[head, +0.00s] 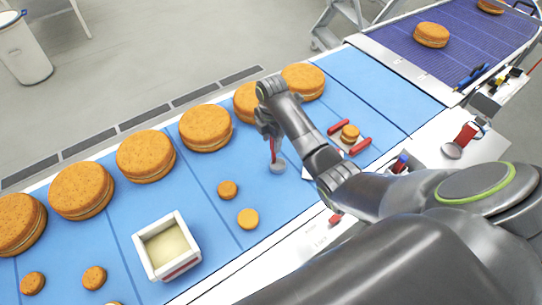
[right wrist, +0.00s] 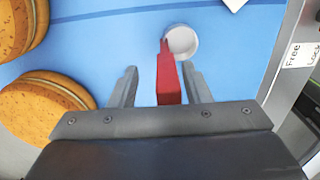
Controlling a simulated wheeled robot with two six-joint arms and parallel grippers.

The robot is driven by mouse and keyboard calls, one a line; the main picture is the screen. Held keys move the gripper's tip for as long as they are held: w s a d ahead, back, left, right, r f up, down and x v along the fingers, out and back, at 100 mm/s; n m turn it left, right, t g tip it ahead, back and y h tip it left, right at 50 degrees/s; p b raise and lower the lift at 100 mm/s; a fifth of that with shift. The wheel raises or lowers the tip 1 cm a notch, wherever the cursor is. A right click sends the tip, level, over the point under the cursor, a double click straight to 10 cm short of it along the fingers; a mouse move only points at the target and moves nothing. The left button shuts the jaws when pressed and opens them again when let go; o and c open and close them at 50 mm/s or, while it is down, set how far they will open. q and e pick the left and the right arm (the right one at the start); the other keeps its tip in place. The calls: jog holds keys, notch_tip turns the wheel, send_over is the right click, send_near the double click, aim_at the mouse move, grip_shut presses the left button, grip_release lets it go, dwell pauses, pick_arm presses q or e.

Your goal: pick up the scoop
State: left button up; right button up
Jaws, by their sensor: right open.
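The scoop has a red handle and a small round grey bowl (head: 277,167). It is over the blue belt, below my right gripper (head: 270,132) in the head view. In the right wrist view the red handle (right wrist: 170,85) stands between the two open fingers of my right gripper (right wrist: 160,70), with a gap visible on each side. The pale bowl (right wrist: 183,42) shows beyond the fingertips. My gripper partly hides the handle in the head view. I cannot tell whether the bowl touches the belt. My left gripper is not in view.
Large filled rounds (head: 146,155) line the belt's far side. Small rounds (head: 248,218) and a white box of cream (head: 167,247) lie to the left.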

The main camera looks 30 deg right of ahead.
jog(key=shift+d, duration=0.1)
jog(key=shift+s+d, duration=0.15)
jog(key=shift+s, duration=0.05)
jog(key=shift+s+d+r, duration=0.15)
jog(key=shift+s, duration=0.05)
jog(key=shift+c, duration=1.1)
jog(key=shift+s, duration=0.1)
jog(key=shift+c, duration=3.5)
jog(key=shift+a, duration=0.2)
grip_shut()
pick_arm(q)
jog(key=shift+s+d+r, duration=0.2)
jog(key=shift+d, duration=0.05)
pick_arm(e)
jog(key=shift+d, duration=0.1)
